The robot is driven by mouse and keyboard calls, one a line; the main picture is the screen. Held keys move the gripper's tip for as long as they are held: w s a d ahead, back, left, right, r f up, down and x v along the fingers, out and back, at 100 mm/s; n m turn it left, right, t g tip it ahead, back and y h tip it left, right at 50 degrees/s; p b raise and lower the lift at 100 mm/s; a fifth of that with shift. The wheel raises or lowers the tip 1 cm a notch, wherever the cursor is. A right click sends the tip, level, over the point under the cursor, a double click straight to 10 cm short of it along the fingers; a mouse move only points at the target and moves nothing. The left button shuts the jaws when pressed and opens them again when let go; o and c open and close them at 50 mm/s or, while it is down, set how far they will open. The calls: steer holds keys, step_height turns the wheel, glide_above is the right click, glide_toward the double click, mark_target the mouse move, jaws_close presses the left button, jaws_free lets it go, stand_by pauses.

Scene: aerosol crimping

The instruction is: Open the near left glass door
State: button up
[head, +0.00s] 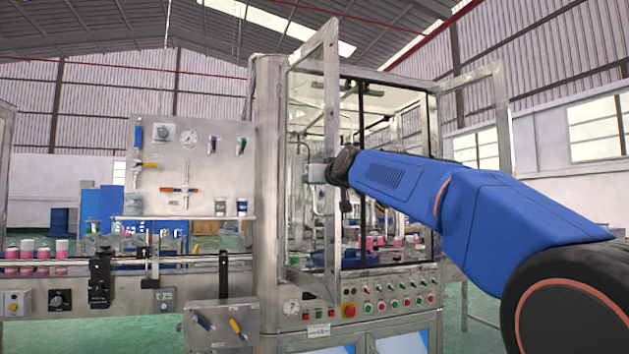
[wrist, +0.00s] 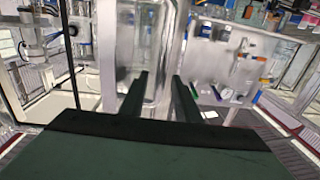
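The near left glass door (head: 331,100) is a tall clear pane in a metal frame. In the head view it stands swung out at an angle from the machine's left metal post (head: 268,180). My gripper (head: 318,173) is at mid-height by this door and partly hidden by my blue arm. In the wrist view my gripper (wrist: 161,88) shows two dark fingers set apart. A shiny vertical metal post shows in and beyond the gap. I see no clear contact with the door; its handle cannot be made out.
Another framed glass door (head: 502,115) stands open at the right, behind my arm. A control panel with buttons (head: 375,305) is below the opening. A gauge board (head: 185,165) and a conveyor with pink-and-white cans (head: 62,250) are at the left.

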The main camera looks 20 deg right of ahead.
steer(key=s, duration=1.7)
steer(key=shift+d, duration=0.4)
steer(key=shift+w+d+f, duration=0.1)
steer(key=shift+w+f, duration=0.05)
steer(key=shift+f, duration=0.15)
steer(key=c, duration=0.7)
steer(key=w+d+f+m+g+y, duration=0.1)
steer(key=w+d+f+m, duration=0.1)
steer(key=f, duration=0.3)
steer(key=w+d+f+m+g+y, duration=0.1)
steer(key=w+d+f+m, duration=0.1)
steer(key=f, duration=0.4)
steer(key=w+d+f+m+g+y, duration=0.1)
steer(key=w+d+f+m, duration=0.1)
steer(key=f, duration=0.3)
steer(key=shift+w+d+f+g, duration=0.1)
steer(key=shift+w+g, duration=0.1)
steer(key=shift+w, duration=0.2)
steer(key=shift+w+d+f+g, duration=0.1)
steer(key=shift+w+g, duration=0.1)
steer(key=shift+w, duration=0.2)
jaws_close()
steer(key=w+d+f+m+t+y, duration=0.2)
steer(key=d+f+m+y, duration=0.4)
steer(key=d, duration=0.4)
steer(key=w+a+m+h, duration=0.1)
steer(key=w+a, duration=0.6)
steer(key=a, duration=0.1)
steer(key=shift+w+r, duration=0.25)
